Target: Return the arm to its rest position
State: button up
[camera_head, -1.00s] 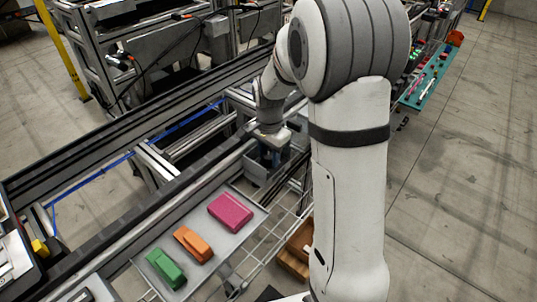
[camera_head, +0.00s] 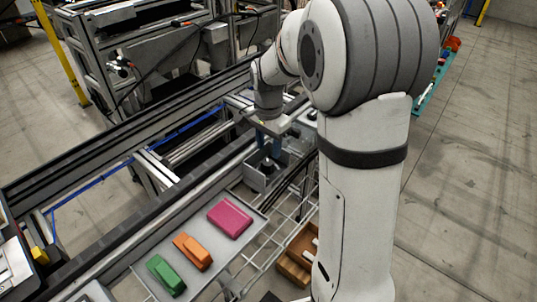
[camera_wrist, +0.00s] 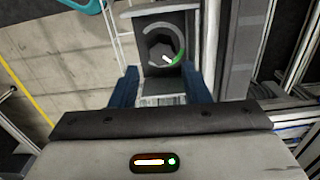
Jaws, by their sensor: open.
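My gripper (camera_head: 268,145) has blue fingers pointing down above a small grey bin (camera_head: 254,182) beside the conveyor rail. A dark round part (camera_head: 267,164) lies in the bin, below the fingers. In the wrist view my gripper (camera_wrist: 160,84) shows its two blue fingers spread apart with nothing between them. The dark part (camera_wrist: 162,50) lies in the bin (camera_wrist: 152,14) beyond the fingertips there, with a green and white mark on it. My arm stands at the right in the head view and hides part of the scene behind it.
A grey tray (camera_head: 207,268) holds a magenta block (camera_head: 230,218), an orange part (camera_head: 193,251) and a green part (camera_head: 166,275). A brown wooden box (camera_head: 296,262) is low beside my arm. Long rails (camera_head: 110,145) run at the left. Open floor is at the right.

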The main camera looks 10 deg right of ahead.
jog(key=shift+r, duration=0.65)
